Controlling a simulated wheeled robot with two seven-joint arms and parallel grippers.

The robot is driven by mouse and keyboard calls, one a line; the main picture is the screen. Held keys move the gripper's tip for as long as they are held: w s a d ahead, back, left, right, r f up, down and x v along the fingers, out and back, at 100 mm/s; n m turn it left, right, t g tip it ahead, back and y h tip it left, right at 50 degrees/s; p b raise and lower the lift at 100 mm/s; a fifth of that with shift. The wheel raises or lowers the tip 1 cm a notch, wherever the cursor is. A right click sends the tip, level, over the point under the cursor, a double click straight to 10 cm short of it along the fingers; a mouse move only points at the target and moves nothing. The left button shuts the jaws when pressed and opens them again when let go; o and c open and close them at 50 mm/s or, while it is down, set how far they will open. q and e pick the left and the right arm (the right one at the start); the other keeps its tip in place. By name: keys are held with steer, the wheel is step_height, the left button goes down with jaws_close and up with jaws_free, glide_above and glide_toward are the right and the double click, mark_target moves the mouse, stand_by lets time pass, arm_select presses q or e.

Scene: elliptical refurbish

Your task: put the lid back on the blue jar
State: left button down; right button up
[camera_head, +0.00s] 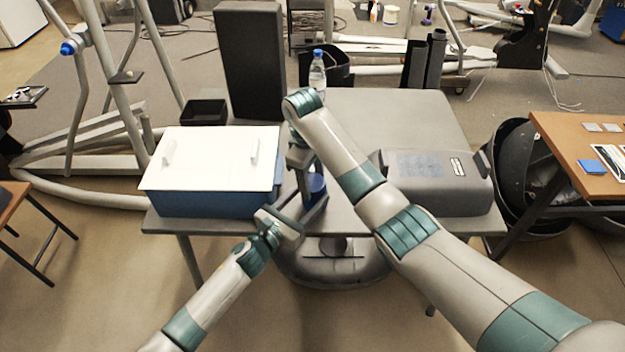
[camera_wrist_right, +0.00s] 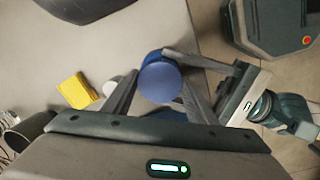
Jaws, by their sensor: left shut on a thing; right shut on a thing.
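The blue jar (camera_head: 315,187) stands upright near the table's front edge, partly hidden by my arms. My left gripper (camera_head: 312,206) comes in from the left and is shut on the jar's side. The round blue lid (camera_wrist_right: 160,82) shows from above in the right wrist view, between the fingers of my right gripper (camera_wrist_right: 160,80), which is shut on it. My right gripper points down over the jar. In the right wrist view the lid covers most of the jar, and I cannot tell whether lid and rim touch.
A blue box with a white top (camera_head: 210,160) stands left of the jar, a dark grey case (camera_head: 440,185) to the right. A water bottle (camera_head: 318,75) stands behind. A yellow sponge-like block (camera_wrist_right: 76,90) lies near the jar. The table's back right (camera_head: 400,110) is clear.

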steer(key=m, duration=0.4)
steer(key=shift+m, duration=0.4)
steer(key=o, duration=1.2)
steer(key=shift+r, duration=0.1)
steer(key=shift+a+r, duration=0.2)
steer(key=shift+r, duration=2.5)
steer(key=r, duration=0.6)
steer(key=shift+s+a+r, duration=0.15)
steer(key=shift+s+a, duration=0.05)
steer(key=shift+a, duration=0.1)
